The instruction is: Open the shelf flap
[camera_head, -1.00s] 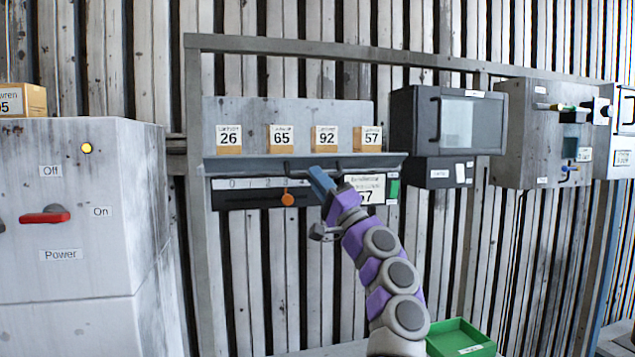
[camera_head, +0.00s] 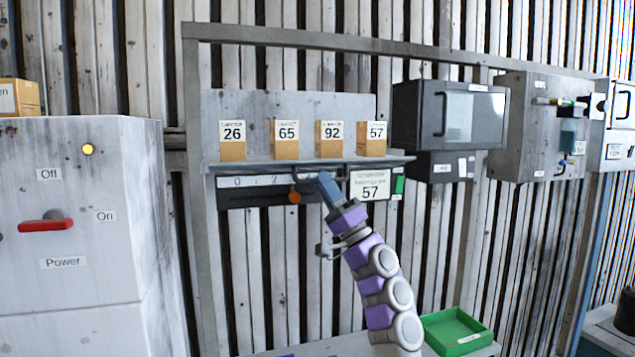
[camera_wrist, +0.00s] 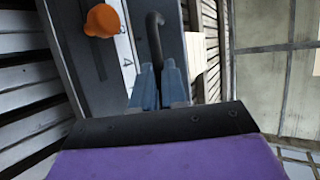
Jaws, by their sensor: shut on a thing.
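The shelf flap (camera_head: 250,165) is a long grey ledge in front of the numbered boxes in the head view. A dark handle (camera_wrist: 153,35) lies at the fingertips in the wrist view, and it also shows at the flap's front in the head view (camera_head: 318,163). My gripper (camera_head: 325,183) reaches up from below right, with its blue fingers shut on the handle. The fingers also show in the wrist view (camera_wrist: 160,78). They partly hide the handle.
Boxes 26 (camera_head: 232,151), 65, 92 and 57 stand in a row on the shelf. An orange knob (camera_head: 294,197) sits on the slider panel below, close left of my fingers. A dark glass-door cabinet (camera_head: 415,115) is right, a green tray (camera_head: 457,327) below.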

